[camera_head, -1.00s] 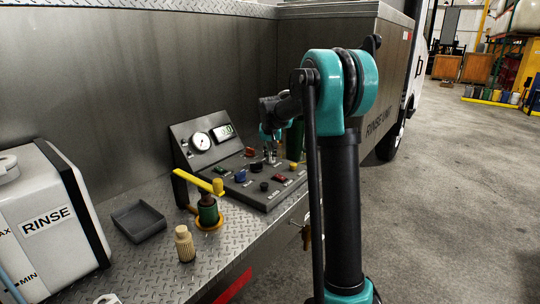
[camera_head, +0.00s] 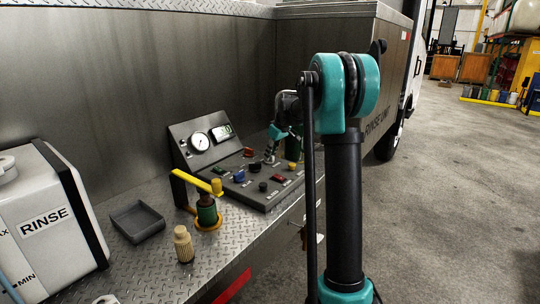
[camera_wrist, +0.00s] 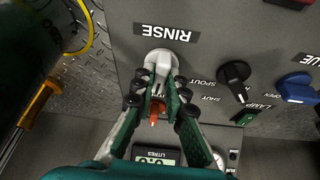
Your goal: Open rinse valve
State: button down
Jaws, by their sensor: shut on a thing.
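The control panel (camera_head: 240,185) slopes on the truck's metal deck. In the wrist view the RINSE label (camera_wrist: 166,33) is upside down, and my gripper (camera_wrist: 160,68) is right beside it, shut on the rinse valve. In the head view my gripper (camera_head: 270,157) reaches down onto the panel's back right part.
A black SPOUT knob (camera_wrist: 235,75) and a blue handle (camera_wrist: 297,88) are to the right in the wrist view. A yellow lever (camera_head: 192,181), a grey tray (camera_head: 138,222), a tan fitting (camera_head: 183,243) and the white RINSE tank (camera_head: 45,225) stand on the deck.

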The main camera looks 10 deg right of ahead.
jog(key=shift+n+y, duration=0.3)
jog(key=shift+n, duration=0.3)
jog(key=c, duration=1.5)
grip_release()
jog(key=shift+c, duration=0.2)
jog(key=v, duration=1.2)
jog(key=shift+w, duration=0.15)
